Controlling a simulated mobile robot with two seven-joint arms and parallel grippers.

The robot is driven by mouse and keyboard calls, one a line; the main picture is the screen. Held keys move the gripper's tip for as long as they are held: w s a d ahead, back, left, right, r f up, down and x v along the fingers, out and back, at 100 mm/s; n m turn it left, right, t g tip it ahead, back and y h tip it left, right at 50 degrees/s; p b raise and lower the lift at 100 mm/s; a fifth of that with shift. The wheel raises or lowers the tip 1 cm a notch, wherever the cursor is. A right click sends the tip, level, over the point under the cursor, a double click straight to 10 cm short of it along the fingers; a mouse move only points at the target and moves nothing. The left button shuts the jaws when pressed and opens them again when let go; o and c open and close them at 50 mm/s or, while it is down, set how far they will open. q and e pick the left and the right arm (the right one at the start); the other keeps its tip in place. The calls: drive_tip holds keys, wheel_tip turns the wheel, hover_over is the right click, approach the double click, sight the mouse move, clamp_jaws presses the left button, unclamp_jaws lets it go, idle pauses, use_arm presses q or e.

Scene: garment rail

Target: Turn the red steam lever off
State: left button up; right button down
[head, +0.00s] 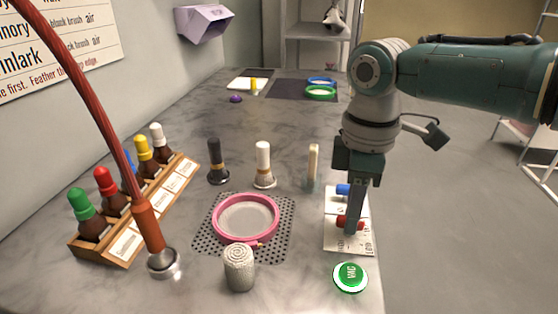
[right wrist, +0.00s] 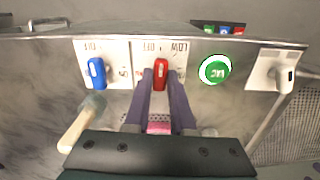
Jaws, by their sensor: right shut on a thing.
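The red steam lever (head: 342,222) sits on a white labelled plate at the right edge of the grey table. In the right wrist view the red lever (right wrist: 160,72) stands between my two fingers, its tip pointing to the top of the picture. My right gripper (head: 352,228) reaches down from above and is shut on the red lever, hiding part of it in the head view. The plate carries printed words, including LOW; I cannot tell the exact setting. A blue lever (head: 343,189) on its own plate is beside the red one. My left gripper is not in view.
A green button (head: 350,277) is close by the red lever's plate. A pink hoop (head: 246,217) lies on a perforated mat, with brushes behind it. A bottle rack (head: 185,172) and a red hose (head: 90,110) are at the left.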

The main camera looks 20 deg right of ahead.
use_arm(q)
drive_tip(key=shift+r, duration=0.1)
use_arm(e)
drive_tip(key=shift+n, duration=0.5)
drive_tip(key=c, duration=0.8)
unclamp_jaws()
drive_tip(key=shift+o, duration=0.2)
drive_tip(key=shift+r, duration=0.1)
use_arm(q)
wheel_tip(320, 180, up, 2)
drive_tip(key=shift+p, duration=1)
use_arm(e)
wheel_tip(320, 180, up, 10)
drive_tip(key=shift+f, duration=0.2)
